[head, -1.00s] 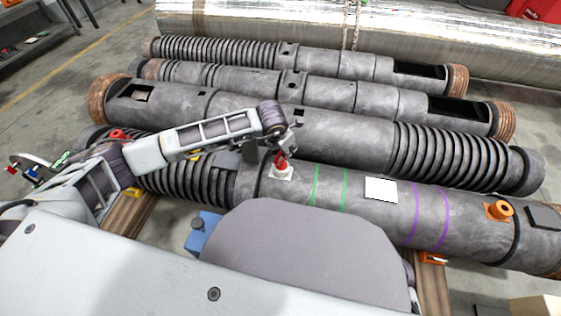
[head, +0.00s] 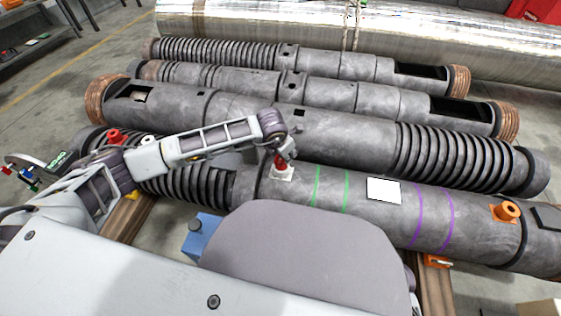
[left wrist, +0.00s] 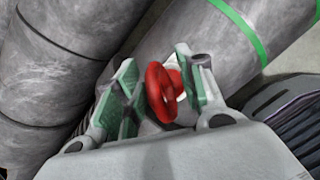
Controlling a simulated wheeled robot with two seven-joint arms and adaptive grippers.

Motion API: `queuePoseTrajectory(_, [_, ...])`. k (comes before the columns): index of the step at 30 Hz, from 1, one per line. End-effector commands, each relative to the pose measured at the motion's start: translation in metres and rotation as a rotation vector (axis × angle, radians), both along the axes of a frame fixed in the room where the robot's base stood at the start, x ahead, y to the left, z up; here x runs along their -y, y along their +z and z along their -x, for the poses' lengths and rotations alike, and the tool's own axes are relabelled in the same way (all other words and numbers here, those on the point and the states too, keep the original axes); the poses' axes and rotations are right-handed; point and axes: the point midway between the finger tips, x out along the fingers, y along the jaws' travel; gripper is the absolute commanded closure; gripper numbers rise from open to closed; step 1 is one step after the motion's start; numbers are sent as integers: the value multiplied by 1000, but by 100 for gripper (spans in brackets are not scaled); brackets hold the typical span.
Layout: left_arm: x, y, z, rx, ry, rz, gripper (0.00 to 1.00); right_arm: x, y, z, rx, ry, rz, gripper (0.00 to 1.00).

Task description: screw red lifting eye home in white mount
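The red lifting eye (head: 279,161) stands upright at the white mount (head: 283,174) on the front barrel. How deep it sits in the mount cannot be told. My left gripper (head: 284,153) is right above the eye and partly hides it in the head view. In the left wrist view, the eye's red ring (left wrist: 155,93) is between the green finger pads of my left gripper (left wrist: 157,84). The fingers are open around the ring, with a small gap on the left side. A bit of the white mount shows behind the ring. My right gripper is out of view.
The front barrel (head: 385,215) carries green and purple bands, a white plate (head: 383,190) and an orange eye (head: 507,211). Another barrel (head: 340,135) lies close behind it. A blue box (head: 203,237) stands near my body. Red and blue items lie at the far left.

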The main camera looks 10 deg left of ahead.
Motion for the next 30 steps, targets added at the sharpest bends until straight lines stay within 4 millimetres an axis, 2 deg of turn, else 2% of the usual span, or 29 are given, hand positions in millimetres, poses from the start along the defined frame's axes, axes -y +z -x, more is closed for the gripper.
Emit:
queuePoseTrajectory(6, [0,-7,0,0,0,0,61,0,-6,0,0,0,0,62])
queuePoseTrajectory(15, [0,-7,0,0,0,0,61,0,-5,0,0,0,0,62])
queuePoseTrajectory(24, [1,-7,0,-1,0,1,100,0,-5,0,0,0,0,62])
queuePoseTrajectory(30, [1,-7,0,0,-1,0,100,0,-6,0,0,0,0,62])
